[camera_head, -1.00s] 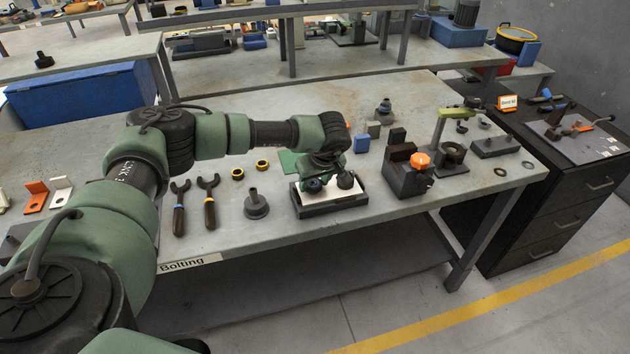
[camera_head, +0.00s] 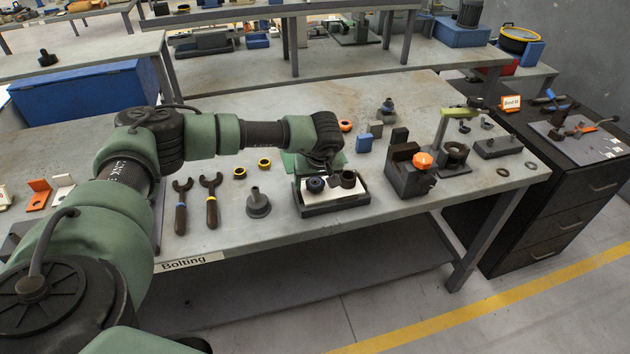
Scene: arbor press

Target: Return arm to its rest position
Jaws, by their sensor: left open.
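My left arm, in green covers, reaches in from the left over the workbench (camera_head: 220,262). My left gripper (camera_head: 327,170) points down just behind and above the black tray (camera_head: 335,207) with the white inside. It is open; its fingertips are small and partly hidden. In the tray are a dark blue round part (camera_head: 315,186) and a dark cylindrical part (camera_head: 348,178), both apart from the gripper as far as I can tell. My right gripper is not in view.
Two wrenches (camera_head: 211,203) and a grey flanged part (camera_head: 258,205) lie left of the tray. A black fixture with an orange knob (camera_head: 422,160) and a press with a green lever (camera_head: 459,113) stand to the right. Free bench lies behind the arm.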

